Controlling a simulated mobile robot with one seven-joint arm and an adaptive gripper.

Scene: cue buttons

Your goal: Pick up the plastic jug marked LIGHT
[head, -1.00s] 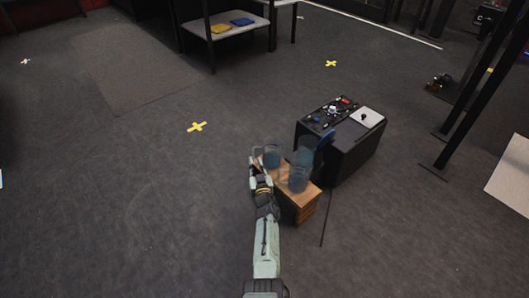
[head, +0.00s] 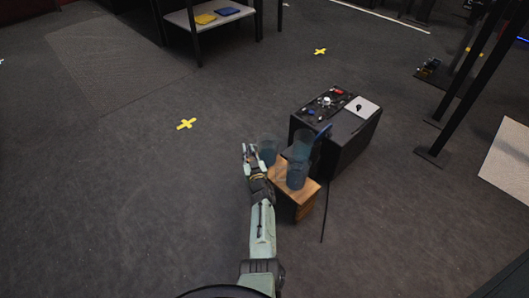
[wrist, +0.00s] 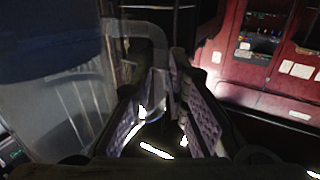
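Several bluish see-through plastic jugs stand close together on a small wooden stand (head: 304,208): a left one (head: 268,149), a back one (head: 304,145) and a front one (head: 297,176). No LIGHT mark is readable on any of them. My gripper (head: 248,149) is just left of the left jug, its fingers apart. In the wrist view, a clear jug (wrist: 70,95) with a dark blue part at its top fills the left side. Its handle shows near the fingertips (wrist: 162,82).
A black cabinet (head: 345,140) with knobs on top stands right behind the stand, with a cable on the floor beside it. A low shelf (head: 228,17) with yellow and blue items is at the back. The floor to the left is clear.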

